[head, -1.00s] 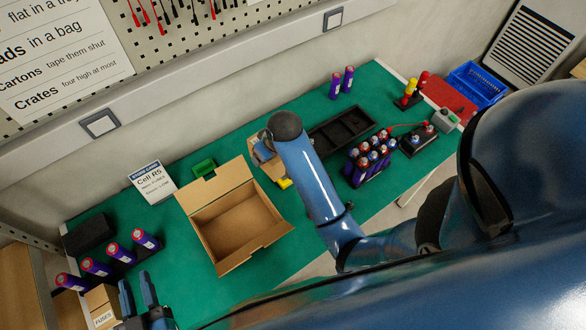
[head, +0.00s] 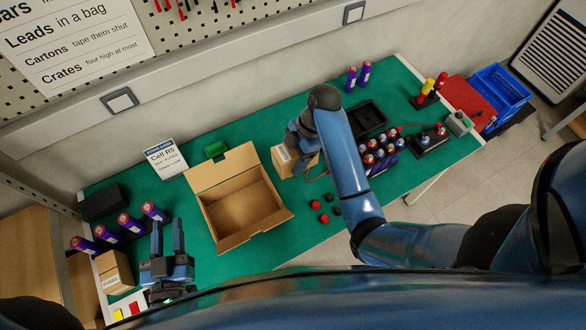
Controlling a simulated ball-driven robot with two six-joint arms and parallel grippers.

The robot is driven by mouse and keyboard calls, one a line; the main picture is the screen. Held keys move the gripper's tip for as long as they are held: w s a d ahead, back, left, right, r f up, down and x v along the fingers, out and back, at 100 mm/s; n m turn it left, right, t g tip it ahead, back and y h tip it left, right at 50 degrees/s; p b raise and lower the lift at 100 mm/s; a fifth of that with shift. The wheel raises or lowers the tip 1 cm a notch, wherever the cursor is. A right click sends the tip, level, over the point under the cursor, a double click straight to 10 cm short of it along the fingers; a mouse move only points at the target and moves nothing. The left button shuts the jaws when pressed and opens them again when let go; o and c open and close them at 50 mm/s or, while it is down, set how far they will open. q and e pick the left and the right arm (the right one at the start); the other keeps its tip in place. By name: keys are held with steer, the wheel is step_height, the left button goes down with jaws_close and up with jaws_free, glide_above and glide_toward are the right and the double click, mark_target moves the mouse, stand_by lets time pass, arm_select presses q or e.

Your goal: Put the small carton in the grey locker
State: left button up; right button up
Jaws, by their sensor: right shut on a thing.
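A small brown carton (head: 281,164) with a white label is at the back middle of the green bench, right of the large open box. My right gripper (head: 297,146) is shut on it; the arm hides part of the carton, and I cannot tell if it touches the bench. My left gripper (head: 168,228) is open and empty, pointing away from me, left of the open box. A pale grey louvred panel (head: 548,45) stands at the far right behind the bench; I cannot tell if it is the grey locker.
The open brown box (head: 240,207) fills the middle of the bench (head: 285,245). Red and black caps (head: 320,210) lie right of it. A FUSES carton (head: 115,278) and purple cylinders (head: 130,223) are at left. A blue crate (head: 500,95) is beyond the right end.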

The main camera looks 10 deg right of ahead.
steer(key=shift+f+b, duration=0.3)
steer(key=shift+f, duration=0.05)
step_height(320, 180, down, 14)
steer(key=b, duration=0.4)
steer(key=shift+f+b, duration=0.1)
steer(key=shift+b, duration=0.2)
steer(key=shift+f, duration=2.5)
steer(key=shift+f, duration=0.2)
steer(key=o, duration=1.3)
steer(key=shift+r, duration=0.1)
